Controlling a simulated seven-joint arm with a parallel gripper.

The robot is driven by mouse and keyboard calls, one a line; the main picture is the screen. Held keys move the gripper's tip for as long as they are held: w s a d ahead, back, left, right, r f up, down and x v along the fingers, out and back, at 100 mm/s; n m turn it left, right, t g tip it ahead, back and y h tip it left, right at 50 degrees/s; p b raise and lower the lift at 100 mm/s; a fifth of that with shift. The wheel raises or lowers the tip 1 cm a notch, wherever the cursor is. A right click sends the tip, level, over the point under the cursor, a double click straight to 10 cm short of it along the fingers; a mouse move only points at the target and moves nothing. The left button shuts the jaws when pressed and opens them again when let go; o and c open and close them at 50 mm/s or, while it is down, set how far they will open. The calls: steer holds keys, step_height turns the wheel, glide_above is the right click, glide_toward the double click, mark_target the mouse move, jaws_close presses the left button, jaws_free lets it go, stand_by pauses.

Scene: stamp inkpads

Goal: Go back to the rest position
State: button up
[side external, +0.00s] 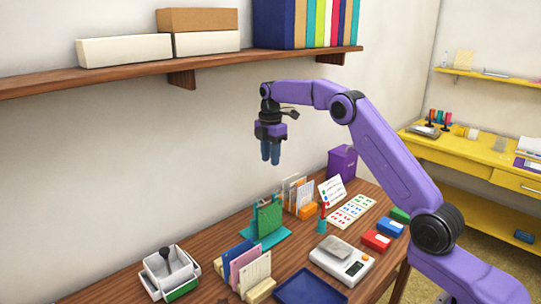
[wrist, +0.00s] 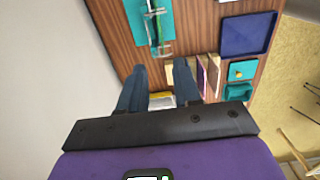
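My gripper (side external: 270,160) hangs high above the wooden table, pointing down, well clear of everything on it. In the wrist view its two blue fingers (wrist: 159,66) stand apart with nothing between them. A red inkpad (side external: 376,241), a blue inkpad (side external: 390,229) and a green inkpad (side external: 400,214) lie in a row along the table's right side. A dark-handled stamp-like object (side external: 172,260) stands in a white tray (side external: 150,287) at the table's near left.
A green rack (side external: 267,219), card holders (side external: 250,270), a scale (side external: 342,262), a dark blue tray (side external: 310,290) and a purple box (side external: 342,162) crowd the table. A wooden shelf (side external: 130,72) with boxes and binders hangs behind and above. Air around my gripper is free.

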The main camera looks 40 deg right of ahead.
stand_by(0.4)
steer(key=s+a+r+m, duration=0.1)
steer(key=s+a+r, duration=0.1)
steer(key=s+a, duration=0.75)
steer(key=s+a+r+m, duration=0.2)
steer(key=s+a, duration=0.6)
steer(key=s, duration=0.3)
steer(key=s+d+f+m, duration=0.1)
steer(key=s+d+f, duration=0.1)
steer(key=s, duration=1.1)
steer(key=s+d+f+m, duration=0.1)
steer(key=s+d+f, duration=0.2)
steer(key=s, duration=1)
steer(key=shift+s, duration=0.35)
steer(key=shift+d, duration=0.1)
steer(key=shift+c, duration=0.4)
